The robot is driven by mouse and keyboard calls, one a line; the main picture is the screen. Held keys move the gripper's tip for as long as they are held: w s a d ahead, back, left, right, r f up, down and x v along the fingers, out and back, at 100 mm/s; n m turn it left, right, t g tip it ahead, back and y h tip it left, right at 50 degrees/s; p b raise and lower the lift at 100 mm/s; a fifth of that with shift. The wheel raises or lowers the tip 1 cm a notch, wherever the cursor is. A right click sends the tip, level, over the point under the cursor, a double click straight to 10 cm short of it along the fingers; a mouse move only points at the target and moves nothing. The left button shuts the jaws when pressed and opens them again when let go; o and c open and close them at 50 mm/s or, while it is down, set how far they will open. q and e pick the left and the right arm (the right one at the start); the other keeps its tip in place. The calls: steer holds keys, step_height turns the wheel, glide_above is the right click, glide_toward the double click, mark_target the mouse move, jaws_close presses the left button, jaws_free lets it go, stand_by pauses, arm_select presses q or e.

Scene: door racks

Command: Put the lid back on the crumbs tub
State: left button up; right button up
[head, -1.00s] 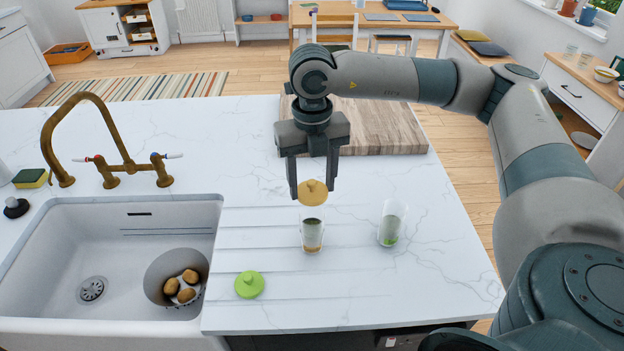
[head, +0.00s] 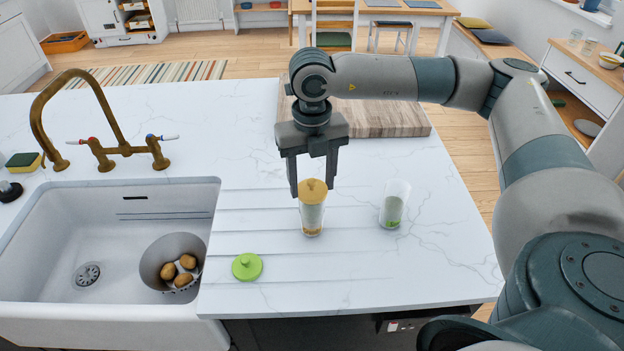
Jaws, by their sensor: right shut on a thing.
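The crumbs tub (head: 312,218) is a clear upright tumbler-shaped tub with brownish contents at its bottom, standing on the white worktop. Its mustard-yellow knobbed lid (head: 313,190) is level at the tub's mouth, lined up over it. I cannot tell whether it is fully seated. My right gripper (head: 312,188) points straight down and is shut on the lid, with a finger on each side. My left gripper is out of view.
A second clear tub (head: 394,206) with a green mark stands open to the right. A green knobbed lid (head: 247,267) lies at the front left. The sink (head: 60,240), holding a colander of potatoes (head: 168,270), is left. A wooden board (head: 385,118) lies behind.

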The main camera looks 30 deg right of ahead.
steer(key=shift+b, duration=0.7)
stand_by(1.8)
steer(key=shift+f+b, duration=0.15)
steer(key=shift+b, duration=0.7)
stand_by(1.3)
stand_by(0.4)
steer(key=o, duration=1.6)
steer(key=shift+c, duration=0.2)
steer(key=shift+r+p, duration=1.5)
steer(key=shift+r, duration=2.05)
jaws_close()
